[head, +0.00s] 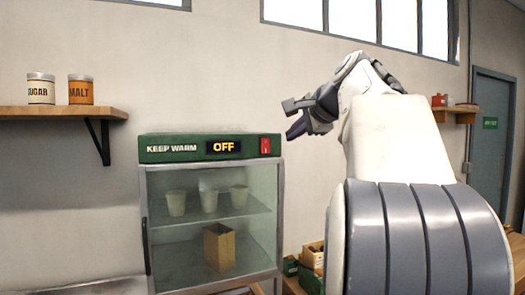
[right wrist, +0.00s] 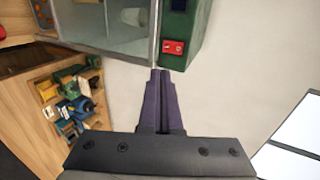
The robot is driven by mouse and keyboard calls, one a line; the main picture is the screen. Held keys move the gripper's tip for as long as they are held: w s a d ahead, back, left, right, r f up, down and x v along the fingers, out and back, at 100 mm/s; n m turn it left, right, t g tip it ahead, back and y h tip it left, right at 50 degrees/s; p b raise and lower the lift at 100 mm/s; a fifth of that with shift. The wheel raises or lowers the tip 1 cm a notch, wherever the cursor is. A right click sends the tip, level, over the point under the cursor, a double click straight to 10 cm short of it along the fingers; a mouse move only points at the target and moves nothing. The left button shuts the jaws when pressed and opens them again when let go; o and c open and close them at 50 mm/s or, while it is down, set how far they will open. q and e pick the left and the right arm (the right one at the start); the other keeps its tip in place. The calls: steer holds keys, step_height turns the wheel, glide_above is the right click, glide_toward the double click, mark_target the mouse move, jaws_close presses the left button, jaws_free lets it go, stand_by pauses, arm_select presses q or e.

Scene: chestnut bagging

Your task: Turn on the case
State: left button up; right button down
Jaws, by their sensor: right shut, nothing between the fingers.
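The case (head: 210,210) is a glass-fronted cabinet with a green top panel reading KEEP WARM. Its display (head: 224,147) reads OFF in yellow. A red switch (head: 265,146) sits at the right end of the panel; it also shows in the right wrist view (right wrist: 173,47), just beyond my fingertips. My right gripper (head: 294,119) is shut and empty, to the right of and above the switch in the head view, apart from it as far as I can tell. In the right wrist view its dark fingers (right wrist: 161,75) point toward the panel. My left gripper is not in view.
Several pale cups (head: 209,200) and a brown paper bag (head: 219,247) stand inside the case. A shelf (head: 60,113) with sugar and malt tins is at the left.

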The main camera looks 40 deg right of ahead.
mark_target(266, 152)
steer(key=shift+w, duration=0.1)
steer(key=p+x, duration=0.1)
steer(key=x, duration=0.3)
steer(key=p+x, duration=0.1)
steer(key=x, duration=0.4)
steer(key=r+p+x, duration=0.1)
steer(key=p+x, duration=0.1)
steer(key=x, duration=0.2)
steer(key=shift+w+f, duration=0.15)
steer(key=shift+w, duration=0.4)
steer(key=shift+w+d+f, duration=0.1)
steer(key=shift+w, duration=0.1)
